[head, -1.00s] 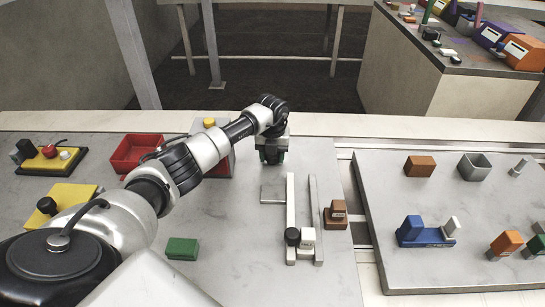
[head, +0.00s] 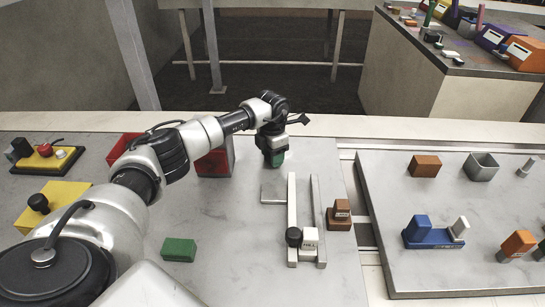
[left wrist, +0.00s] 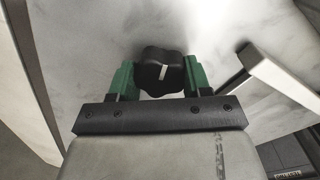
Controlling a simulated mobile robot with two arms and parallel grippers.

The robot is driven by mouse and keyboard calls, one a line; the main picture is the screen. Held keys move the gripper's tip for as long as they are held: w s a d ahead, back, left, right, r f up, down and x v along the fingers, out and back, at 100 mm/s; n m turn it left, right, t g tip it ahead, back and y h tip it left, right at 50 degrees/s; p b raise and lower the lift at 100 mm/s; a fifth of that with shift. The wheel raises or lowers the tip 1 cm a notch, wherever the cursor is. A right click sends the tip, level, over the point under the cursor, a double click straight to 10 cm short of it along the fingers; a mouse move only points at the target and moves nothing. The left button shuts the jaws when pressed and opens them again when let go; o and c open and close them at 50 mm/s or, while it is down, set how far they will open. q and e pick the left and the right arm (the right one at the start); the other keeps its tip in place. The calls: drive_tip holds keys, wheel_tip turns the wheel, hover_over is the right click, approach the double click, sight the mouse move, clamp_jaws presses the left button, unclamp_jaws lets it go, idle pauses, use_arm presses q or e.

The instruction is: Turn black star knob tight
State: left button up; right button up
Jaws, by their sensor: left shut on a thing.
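The black star knob (left wrist: 163,74) shows in the left wrist view, with a white line on its top. It sits between the two green fingers of my left gripper (left wrist: 160,68), which is shut on it. In the head view my left gripper (head: 274,157) points down at the table behind the grey plate and rails. There the knob is hidden by the gripper. My right gripper does not show.
Two grey rails (head: 318,220) stand just in front of the gripper, with a grey plate (head: 273,193) at their left. Bare table lies between.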

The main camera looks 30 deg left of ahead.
use_arm(q)
drive_tip(key=m+b, duration=0.1)
drive_tip(key=m, duration=0.3)
drive_tip(key=shift+w+a+m, duration=0.1)
drive_tip(key=shift+m, duration=1)
drive_tip(key=shift+r+m+b, duration=0.1)
drive_tip(key=shift+m+b, duration=0.45)
drive_tip(key=shift+m, duration=0.75)
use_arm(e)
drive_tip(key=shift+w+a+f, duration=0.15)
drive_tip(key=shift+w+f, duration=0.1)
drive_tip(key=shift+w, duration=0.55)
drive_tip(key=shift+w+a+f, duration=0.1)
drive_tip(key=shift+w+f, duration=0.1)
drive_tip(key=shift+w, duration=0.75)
use_arm(q)
drive_tip(key=o, duration=0.9)
